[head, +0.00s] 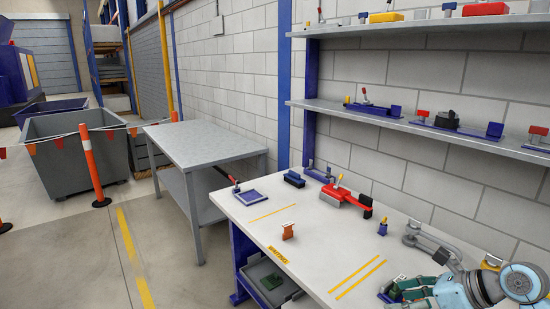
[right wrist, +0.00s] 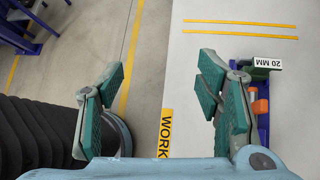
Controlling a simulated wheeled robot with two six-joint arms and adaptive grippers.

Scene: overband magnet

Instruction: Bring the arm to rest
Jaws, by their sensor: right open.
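My right gripper (right wrist: 160,72) is open in the right wrist view, its two green-padded fingers spread wide with nothing between them. It hangs over the front edge of the white workbench (right wrist: 225,45), with floor below the left finger. In the head view my right arm (head: 455,288) is folded at the lower right, over the near end of the bench (head: 330,245). My left gripper is in neither view.
On the bench stand a red tool with a grey block (head: 335,196), a black-and-blue block (head: 294,180), a small orange stand (head: 288,231) and a blue peg (head: 382,227). Loaded shelves (head: 395,117) hang above. A grey table (head: 205,143) stands beyond. Mid-bench is mostly clear.

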